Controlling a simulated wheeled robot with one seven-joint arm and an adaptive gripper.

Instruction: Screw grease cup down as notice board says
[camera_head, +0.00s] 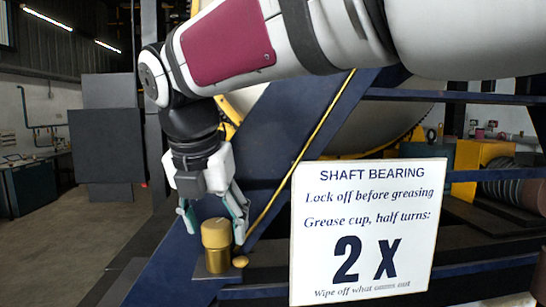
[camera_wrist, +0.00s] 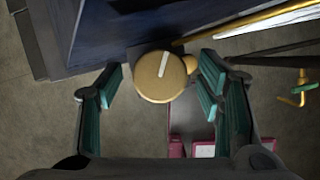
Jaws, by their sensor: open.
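The brass grease cup (camera_head: 217,245) stands upright on a small ledge at the blue frame. Its round cap shows in the wrist view (camera_wrist: 160,78) with a pale line from the middle toward the upper edge. My gripper (camera_head: 213,217) is above the cup, pointing down, with its fingers spread on both sides of the cap. In the wrist view the open teal fingers (camera_wrist: 160,92) stand apart from the cap, with a narrower gap on the right. The notice board (camera_head: 367,230) reads "SHAFT BEARING, Lock off before greasing, Grease cup, half turns: 2 x", with a line below about wiping off.
A small brass knob (camera_head: 240,261) sits close beside the cup at right. A blue diagonal beam (camera_head: 300,135) and a yellow rod (camera_head: 305,150) run behind my gripper. Open floor (camera_head: 80,240) lies to the left.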

